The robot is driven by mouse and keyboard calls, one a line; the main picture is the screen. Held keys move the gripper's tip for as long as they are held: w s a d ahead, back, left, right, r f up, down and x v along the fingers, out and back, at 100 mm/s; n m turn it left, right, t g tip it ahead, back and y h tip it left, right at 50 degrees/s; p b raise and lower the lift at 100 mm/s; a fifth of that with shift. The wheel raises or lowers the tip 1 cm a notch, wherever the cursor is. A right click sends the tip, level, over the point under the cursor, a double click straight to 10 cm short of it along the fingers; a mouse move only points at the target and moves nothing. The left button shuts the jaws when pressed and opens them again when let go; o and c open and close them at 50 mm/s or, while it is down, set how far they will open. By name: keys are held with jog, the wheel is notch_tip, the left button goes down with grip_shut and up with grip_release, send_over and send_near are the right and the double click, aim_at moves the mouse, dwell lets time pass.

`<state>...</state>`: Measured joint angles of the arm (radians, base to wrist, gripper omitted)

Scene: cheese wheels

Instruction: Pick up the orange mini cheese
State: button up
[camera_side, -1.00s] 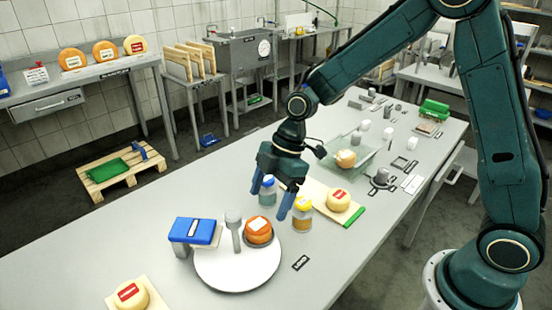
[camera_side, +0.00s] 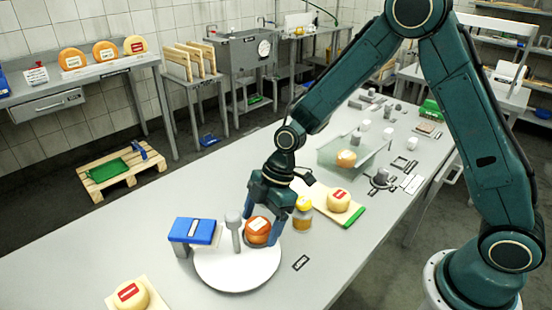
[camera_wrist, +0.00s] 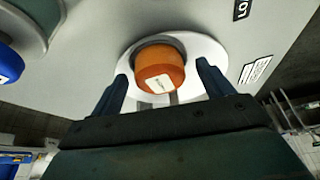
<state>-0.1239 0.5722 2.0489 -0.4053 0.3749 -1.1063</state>
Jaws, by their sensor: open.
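The orange mini cheese (camera_side: 257,232), a small round wheel with a white label, sits on the white round plate (camera_side: 240,276) in the side view. In the wrist view the cheese (camera_wrist: 162,72) shows ahead of my gripper, between the lines of its two fingers. My gripper (camera_side: 260,226) is open, pointing down at the cheese, with one finger at its right side and the other partly behind it. Gaps show between cheese and fingers in the wrist view, so it is not gripped.
A grey upright tool (camera_side: 234,231) stands close left of the cheese, beside a blue-topped block (camera_side: 195,232). A yellow-lidded jar (camera_side: 302,214) stands close right of my gripper. Pale cheeses sit on boards at front left (camera_side: 130,294) and right (camera_side: 338,200).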

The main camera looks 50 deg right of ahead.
aim_at(260, 223)
jog(key=shift+a+f, duration=0.1)
jog(key=shift+f, duration=0.15)
dwell(0.3)
jog(key=c, duration=1.2)
jog(key=shift+r, duration=0.1)
notch_tip(260, 223, up, 20)
dwell(0.5)
